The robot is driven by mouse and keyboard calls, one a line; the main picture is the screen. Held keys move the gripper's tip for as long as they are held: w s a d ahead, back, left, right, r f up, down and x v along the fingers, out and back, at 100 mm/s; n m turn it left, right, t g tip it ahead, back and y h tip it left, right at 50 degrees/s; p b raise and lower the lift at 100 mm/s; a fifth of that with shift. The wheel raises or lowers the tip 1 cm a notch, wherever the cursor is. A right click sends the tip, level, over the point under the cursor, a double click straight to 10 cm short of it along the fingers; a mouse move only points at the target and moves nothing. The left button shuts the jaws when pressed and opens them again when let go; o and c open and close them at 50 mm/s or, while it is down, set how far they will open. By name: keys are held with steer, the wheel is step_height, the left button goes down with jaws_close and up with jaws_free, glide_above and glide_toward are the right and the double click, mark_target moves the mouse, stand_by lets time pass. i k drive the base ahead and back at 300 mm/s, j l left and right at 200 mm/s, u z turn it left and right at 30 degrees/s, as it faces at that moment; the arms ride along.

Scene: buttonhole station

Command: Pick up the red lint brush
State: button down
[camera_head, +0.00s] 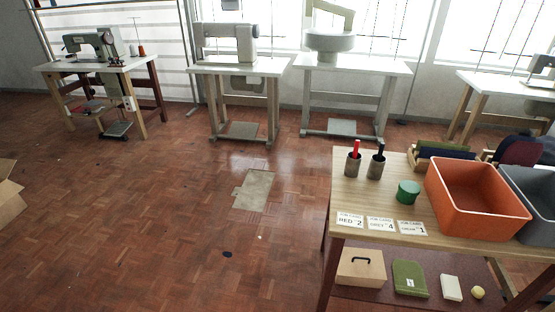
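A red handle (357,147), which looks like the red lint brush, stands upright out of a brown cup (352,167) on the wooden table (395,200) at the right. Its lower part is hidden inside the cup. A second, dark cup (375,169) stands just to the right, with a black handle (381,149) sticking out. My gripper is not in view.
On the same table are a green round tin (408,192), several job cards (380,224), an orange bin (478,198) and a grey bin (532,195). A lower shelf holds a wooden box (361,267). Sewing tables line the back. The floor (160,215) at left is mostly clear.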

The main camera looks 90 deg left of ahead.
mark_target(357, 142)
steer(key=u, duration=2.7)
steer(key=z, duration=3.15)
steer(key=u, duration=3.05)
steer(key=i+j, duration=0.2)
steer(key=j+u, duration=0.05)
steer(key=j, duration=0.05)
